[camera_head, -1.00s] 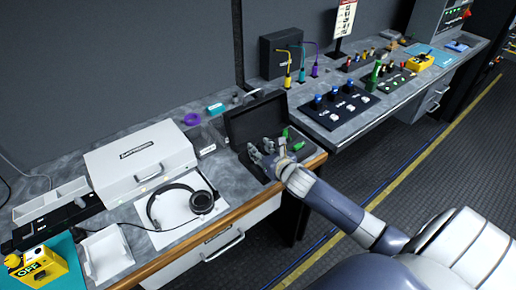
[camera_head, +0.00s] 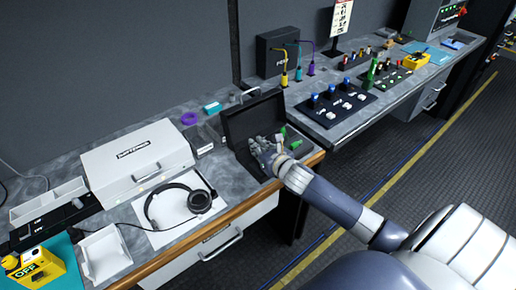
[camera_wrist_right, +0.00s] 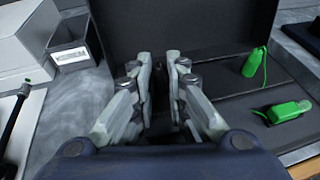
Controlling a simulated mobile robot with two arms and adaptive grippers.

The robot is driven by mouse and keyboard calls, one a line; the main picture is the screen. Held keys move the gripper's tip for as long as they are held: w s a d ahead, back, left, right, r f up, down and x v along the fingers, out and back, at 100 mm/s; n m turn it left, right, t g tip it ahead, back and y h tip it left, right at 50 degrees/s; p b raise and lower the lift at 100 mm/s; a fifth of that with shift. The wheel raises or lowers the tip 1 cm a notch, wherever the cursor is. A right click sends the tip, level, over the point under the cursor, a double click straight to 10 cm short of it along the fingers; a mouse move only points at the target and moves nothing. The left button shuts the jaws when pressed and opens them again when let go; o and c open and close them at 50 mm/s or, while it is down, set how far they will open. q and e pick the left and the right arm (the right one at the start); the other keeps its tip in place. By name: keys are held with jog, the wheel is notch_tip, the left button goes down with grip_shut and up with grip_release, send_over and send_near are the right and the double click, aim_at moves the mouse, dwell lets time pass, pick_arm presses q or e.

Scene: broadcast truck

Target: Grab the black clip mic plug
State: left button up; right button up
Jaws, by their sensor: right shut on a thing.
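An open black case (camera_head: 250,118) sits at the right end of the near desk, its lid raised at the back. My right gripper (camera_head: 259,144) is inside it, over the left part of its dark floor. In the right wrist view the two fingers (camera_wrist_right: 159,78) stand close together with a narrow dark gap. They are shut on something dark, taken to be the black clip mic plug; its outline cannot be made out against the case. Two green plugs lie in the case to the right, one nearer the lid (camera_wrist_right: 253,64), one nearer the front (camera_wrist_right: 284,111). My left gripper is not in view.
A small grey bin (camera_wrist_right: 78,55) and a white box (camera_head: 138,160) stand left of the case. Headphones (camera_head: 180,203) lie in front of the box. A control panel with blue knobs (camera_head: 335,108) is to the right. The case lid stands close beyond my fingers.

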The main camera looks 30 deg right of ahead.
jog(key=shift+r, duration=0.5)
jog(key=shift+s+r+b, duration=0.25)
jog(key=shift+r+b, duration=0.05)
jog(key=shift+r, duration=0.65)
jog(key=s+a+r+b, duration=0.1)
jog(key=s+a+b, duration=0.1)
jog(key=s, duration=1.3)
jog(key=shift+a+r, duration=0.25)
jog(key=shift+a, duration=0.25)
jog(key=shift+s, duration=0.1)
